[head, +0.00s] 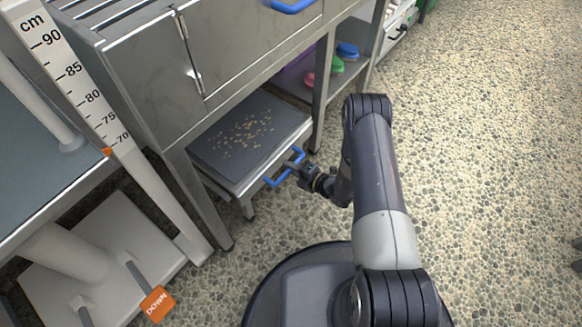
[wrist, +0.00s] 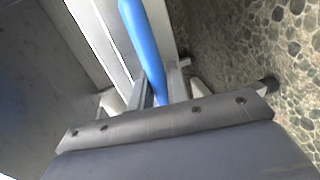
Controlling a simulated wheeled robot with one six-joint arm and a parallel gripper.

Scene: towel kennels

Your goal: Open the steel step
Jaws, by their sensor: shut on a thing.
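The steel step (head: 212,163) is a low slide-out platform with a dark top and tan specks in its middle. It sticks out from under the steel cabinet, and its back part is hidden. A blue bar handle (head: 273,182) runs along its front edge. My gripper (head: 293,170) is shut on the middle of this handle, just in front of the step. In the wrist view, the blue handle (wrist: 143,40) runs down between my fingers (wrist: 160,92), beside the step's pale front edge.
The steel cabinet (head: 150,60) with a blue door handle (head: 293,5) stands above the step. A shelf to its right holds coloured items, including a blue one (head: 347,51). At left are a centimetre scale post (head: 110,130) and a lift table with an orange DOWN pedal (head: 158,304). Pebbled floor (head: 480,150) is clear at right.

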